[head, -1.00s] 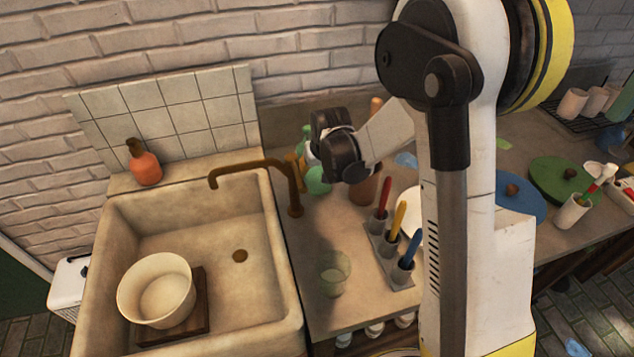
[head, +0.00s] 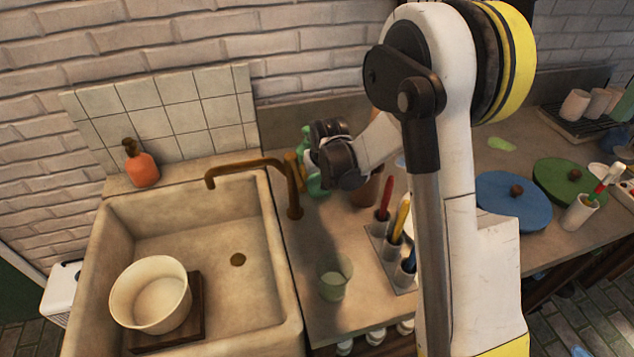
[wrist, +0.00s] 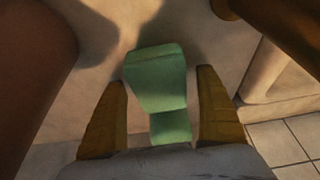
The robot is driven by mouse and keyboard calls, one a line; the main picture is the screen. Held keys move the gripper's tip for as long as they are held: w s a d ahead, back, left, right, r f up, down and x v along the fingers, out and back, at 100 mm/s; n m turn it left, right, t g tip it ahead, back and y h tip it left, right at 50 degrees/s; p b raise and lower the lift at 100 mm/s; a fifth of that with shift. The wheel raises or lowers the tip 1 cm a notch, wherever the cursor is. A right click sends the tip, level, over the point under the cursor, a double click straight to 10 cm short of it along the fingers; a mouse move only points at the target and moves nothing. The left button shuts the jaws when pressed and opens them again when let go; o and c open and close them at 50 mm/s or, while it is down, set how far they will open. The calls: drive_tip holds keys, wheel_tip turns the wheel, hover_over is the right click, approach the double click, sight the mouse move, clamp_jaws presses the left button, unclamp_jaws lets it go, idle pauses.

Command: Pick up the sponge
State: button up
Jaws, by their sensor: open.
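My gripper is open, low over the counter behind the tap. I cannot tell the exact height between the fingertips and the counter.
The brown tap (head: 250,165) and sink (head: 284,270) stand left of my gripper. A brown pot (head: 367,190) is close on its right; brushes in a holder (head: 376,238) and a greenish cup (head: 333,280) are nearer. The tiled wall (head: 165,115) is behind.

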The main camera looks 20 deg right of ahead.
sight(317, 178)
drive_tip(key=shift+f, duration=0.1)
drive_tip(key=c, duration=0.9)
drive_tip(key=shift+s+r+p, duration=0.1)
drive_tip(key=shift+r+p, duration=0.5)
wheel_tip(317, 178, up, 6)
drive_tip(key=p, duration=0.3)
drive_tip(key=shift+s+r, duration=0.1)
drive_tip(key=shift+r, duration=0.05)
drive_tip(key=s+p, duration=0.3)
drive_tip(key=s, duration=1.6)
drive_tip(key=shift+s, duration=0.3)
drive_tip(key=shift+c, duration=0.2)
